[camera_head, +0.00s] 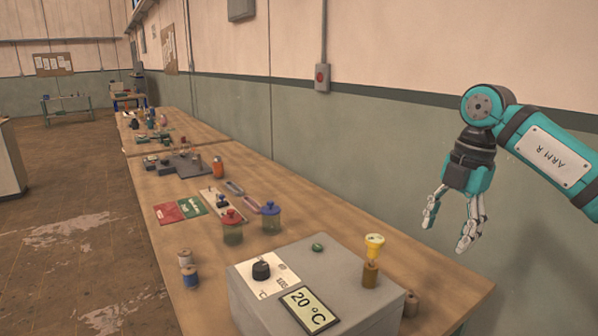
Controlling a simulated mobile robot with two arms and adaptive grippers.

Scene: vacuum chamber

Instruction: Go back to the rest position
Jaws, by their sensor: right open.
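My right gripper (453,222) is open and empty, fingers pointing down. It hangs in the air at the right, in front of the green and beige wall. My right arm (548,158), labelled "ARM R", reaches in from the right edge. A yellow-topped piece (374,243) stands upright at the box's right side. My left gripper is out of view.
The long wooden workbench (325,215) runs back along the wall. It bears a jar with a red lid (232,228), a jar with a blue lid (270,218), spools (189,277), and red and green cards (180,210). The floor (70,220) to the left is open.

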